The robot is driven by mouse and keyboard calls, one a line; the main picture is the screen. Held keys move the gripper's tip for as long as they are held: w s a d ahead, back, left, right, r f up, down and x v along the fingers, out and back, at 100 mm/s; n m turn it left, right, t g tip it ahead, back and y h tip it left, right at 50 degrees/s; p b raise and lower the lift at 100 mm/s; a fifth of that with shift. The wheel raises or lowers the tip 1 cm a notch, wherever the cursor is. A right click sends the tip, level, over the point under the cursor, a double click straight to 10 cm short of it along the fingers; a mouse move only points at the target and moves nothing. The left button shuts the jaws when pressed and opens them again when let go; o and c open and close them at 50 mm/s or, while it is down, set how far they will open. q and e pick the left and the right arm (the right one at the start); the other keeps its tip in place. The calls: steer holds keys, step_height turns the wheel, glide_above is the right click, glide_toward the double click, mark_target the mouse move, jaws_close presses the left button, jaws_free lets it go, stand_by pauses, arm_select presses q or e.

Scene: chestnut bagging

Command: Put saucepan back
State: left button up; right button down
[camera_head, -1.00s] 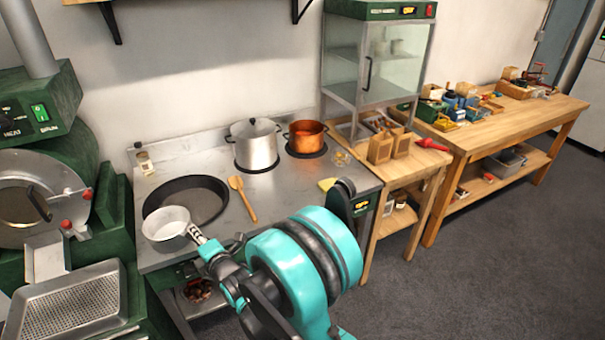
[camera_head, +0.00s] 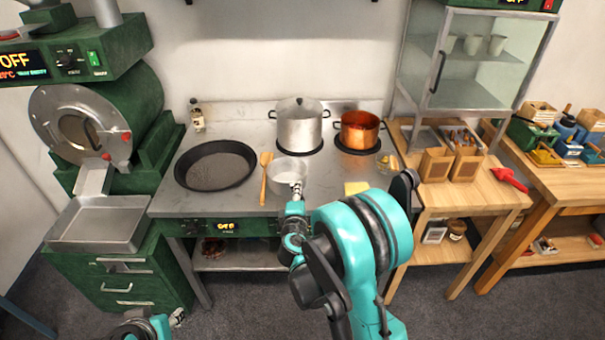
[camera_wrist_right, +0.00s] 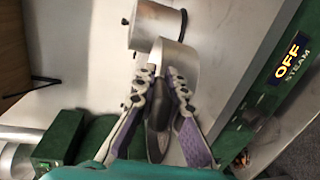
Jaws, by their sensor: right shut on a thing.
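The saucepan (camera_head: 288,171), small and silver, is over the steel stove top, right of the wooden spoon and in front of the lidded pot. Its handle points toward me. My right gripper (camera_head: 296,189) is shut on that handle. In the right wrist view, the saucepan (camera_wrist_right: 176,64) shows just beyond the purple-padded fingers (camera_wrist_right: 166,84), with the handle between them. I cannot tell whether its base touches the stove top. My left gripper (camera_head: 142,327) shows only in part at the bottom edge; its jaws are unclear.
On the stove top (camera_head: 220,205) are a wide dark pan (camera_head: 215,168), a wooden spoon (camera_head: 264,178), a lidded silver pot (camera_head: 299,127), a copper pot (camera_head: 358,131) and a yellow sponge (camera_head: 356,188). A wooden table (camera_head: 460,195) stands right; a green roaster (camera_head: 105,125) stands left.

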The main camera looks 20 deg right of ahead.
mark_target(305, 167)
step_height(305, 167, up, 5)
steer(key=w+d+m+g+h, duration=0.1)
steer(key=d+m+g+h, duration=0.1)
steer(key=m+h, duration=0.15)
steer(key=shift+n, duration=0.35)
steer(key=w+d+f+b, duration=0.1)
steer(key=w+f, duration=0.1)
steer(key=w, duration=0.1)
steer(key=w+d+f+b, duration=0.1)
steer(key=w+f, duration=0.1)
steer(key=w, duration=0.2)
steer(key=w+d+f+b, duration=0.1)
steer(key=w+f+b, duration=0.1)
steer(key=w+f, duration=0.1)
steer(key=shift+w+d+f, duration=0.1)
steer(key=shift+w+d, duration=0.2)
steer(key=shift+w, duration=0.3)
step_height(305, 167, down, 4)
steer(key=shift+b, duration=1.05)
steer(key=c, duration=1.6)
jaws_free()
